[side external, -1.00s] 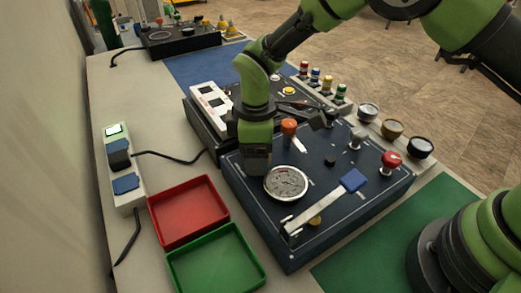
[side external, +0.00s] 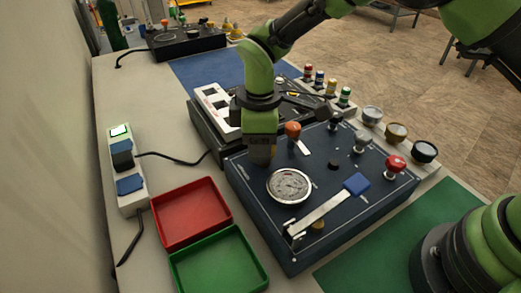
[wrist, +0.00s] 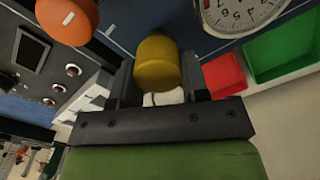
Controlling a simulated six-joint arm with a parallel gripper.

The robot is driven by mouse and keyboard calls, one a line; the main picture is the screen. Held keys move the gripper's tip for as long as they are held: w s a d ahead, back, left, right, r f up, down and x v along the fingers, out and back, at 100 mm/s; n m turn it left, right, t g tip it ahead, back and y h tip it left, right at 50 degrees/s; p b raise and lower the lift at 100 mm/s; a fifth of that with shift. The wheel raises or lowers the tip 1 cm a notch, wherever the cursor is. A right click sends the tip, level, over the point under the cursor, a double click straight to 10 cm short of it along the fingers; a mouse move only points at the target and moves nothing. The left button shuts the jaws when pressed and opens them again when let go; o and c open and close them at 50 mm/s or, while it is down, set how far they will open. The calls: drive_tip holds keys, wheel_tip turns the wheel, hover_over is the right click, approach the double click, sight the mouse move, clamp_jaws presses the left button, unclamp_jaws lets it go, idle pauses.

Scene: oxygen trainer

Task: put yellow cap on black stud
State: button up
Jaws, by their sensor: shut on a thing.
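The yellow cap (wrist: 158,62) is between the two dark fingers of my gripper (wrist: 160,80) in the wrist view, and the fingers are shut on it. In the side view my gripper (side external: 262,155) points down over the left edge of the dark blue panel (side external: 345,222), behind the gauge. Only a small brownish patch shows at the fingertips there. A small black piece (side external: 333,164) stands on the panel right of the gauge, and a dark knob (side external: 335,123) stands at its back edge. I cannot tell whether either is the black stud.
A round gauge (side external: 289,186), an orange knob (side external: 292,130), a red knob (side external: 395,164) and a blue-ended lever (side external: 330,210) stand on the panel. Red (side external: 193,240) and green (side external: 176,284) trays lie to the left. The green mat (side external: 340,283) has clear room.

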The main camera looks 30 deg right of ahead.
drive_tip(key=r, duration=0.7)
drive_tip(key=shift+s+d+r, duration=0.1)
drive_tip(key=shift+d+r, duration=0.05)
drive_tip(key=shift+d, duration=0.25)
hover_over(330, 162)
drive_tip(key=shift+f, duration=2.65)
drive_tip(key=shift+f, duration=0.2)
drive_tip(key=shift+f, duration=2)
drive_tip(key=o, duration=1)
